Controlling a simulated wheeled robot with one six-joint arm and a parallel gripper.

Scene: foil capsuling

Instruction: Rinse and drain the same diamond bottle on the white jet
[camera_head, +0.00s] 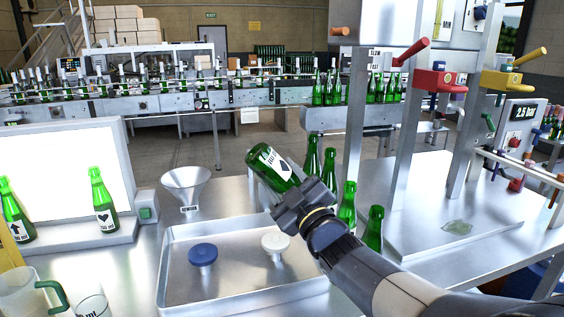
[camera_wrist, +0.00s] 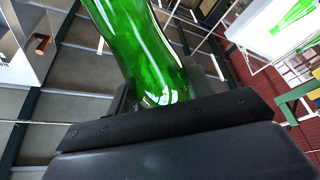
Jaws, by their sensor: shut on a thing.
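My gripper (camera_head: 298,196) is shut on a green bottle (camera_head: 268,172), whose white label carries a dark mark that looks like a diamond. The bottle is tilted, its wide end up and to the left; its neck is not clear to see. In the wrist view the green glass (camera_wrist: 140,45) rises from between the jaws. The white jet (camera_head: 275,243) stands in a shallow metal tray (camera_head: 168,275), below the held bottle and apart from it. A blue jet (camera_head: 203,254) stands left of it in the same tray.
Several green bottles (camera_head: 348,205) stand close behind and right of my gripper. A funnel (camera_head: 186,184) is behind the tray. Two bottles (camera_head: 103,205) stand before a lit panel (camera_head: 65,160) at left. A pitcher (camera_head: 22,293) is front left. Lever stands (camera_head: 405,150) rise at right.

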